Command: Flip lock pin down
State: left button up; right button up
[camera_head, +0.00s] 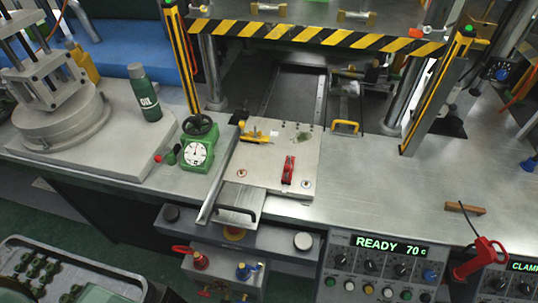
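A flat metal plate (262,172) lies on the bench in front of the press opening. A red upright piece (288,170), possibly the lock pin, stands near the plate's right front part. A yellow part (257,136) lies along the plate's back left. Which of these is the lock pin I cannot tell for certain. A dark handle (237,212) is at the plate's front edge. Neither of my grippers is in view.
A green gauge (197,154) and a green OIL bottle (144,92) stand left of the plate. A yellow handle (346,127) is behind it to the right. A red tool (480,258) hangs by the control panel (381,269) reading READY 70. The bench right of the plate is mostly clear.

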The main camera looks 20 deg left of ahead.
aim_at(243, 102)
jog(key=l, duration=0.5)
jog(key=i+l, duration=0.1)
jog(key=l, duration=0.4)
jog(key=l+z, duration=0.1)
jog(key=l, duration=0.4)
jog(key=i, duration=0.05)
